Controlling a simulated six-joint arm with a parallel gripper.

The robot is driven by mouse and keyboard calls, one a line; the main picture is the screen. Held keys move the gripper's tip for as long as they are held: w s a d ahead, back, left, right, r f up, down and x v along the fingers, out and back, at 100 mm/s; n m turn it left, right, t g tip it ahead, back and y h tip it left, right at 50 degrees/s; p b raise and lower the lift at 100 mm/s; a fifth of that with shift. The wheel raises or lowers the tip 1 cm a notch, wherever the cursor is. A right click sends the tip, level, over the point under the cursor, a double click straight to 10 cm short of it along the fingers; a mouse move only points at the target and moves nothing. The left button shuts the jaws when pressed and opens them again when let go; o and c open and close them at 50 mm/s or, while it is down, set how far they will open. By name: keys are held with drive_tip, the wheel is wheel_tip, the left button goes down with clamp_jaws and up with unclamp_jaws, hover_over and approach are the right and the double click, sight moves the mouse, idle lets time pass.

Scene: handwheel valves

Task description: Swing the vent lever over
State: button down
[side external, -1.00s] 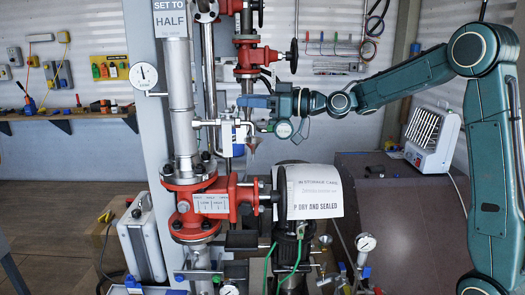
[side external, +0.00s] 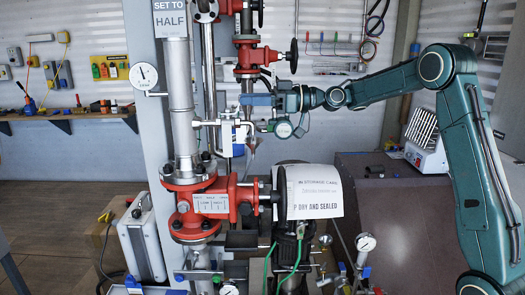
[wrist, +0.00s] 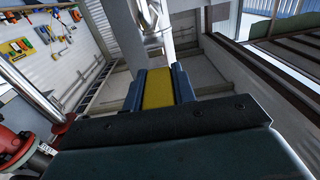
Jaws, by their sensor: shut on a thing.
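The vent lever shows in the wrist view as a yellow bar (wrist: 158,90) between the two blue fingers of my gripper (wrist: 159,78). Silver metal of the fitting lies just past the fingertips. In the side view my gripper (side external: 254,100) reaches in from the right, nearly level, with its blue fingers at the top of the small silver vent fitting (side external: 228,136). My gripper is shut on the lever. The near finger hides most of the lever in the side view.
A red valve body (side external: 212,200) with a black handwheel (side external: 281,193) stands below my gripper. A white printed sheet (side external: 314,192) is beside the wheel. Another red valve (side external: 250,60) is above. A gauge (side external: 144,76) is at left.

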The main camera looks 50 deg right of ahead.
drive_tip(key=c, duration=1.1)
unclamp_jaws()
drive_tip(key=shift+c, duration=0.2)
drive_tip(key=shift+d, duration=0.1)
drive_tip(key=shift+s+d, duration=0.4)
wheel_tip(320, 180, up, 7)
drive_tip(key=s+d, duration=0.2)
drive_tip(key=shift+s+d, duration=0.3)
drive_tip(key=shift+a, duration=0.15)
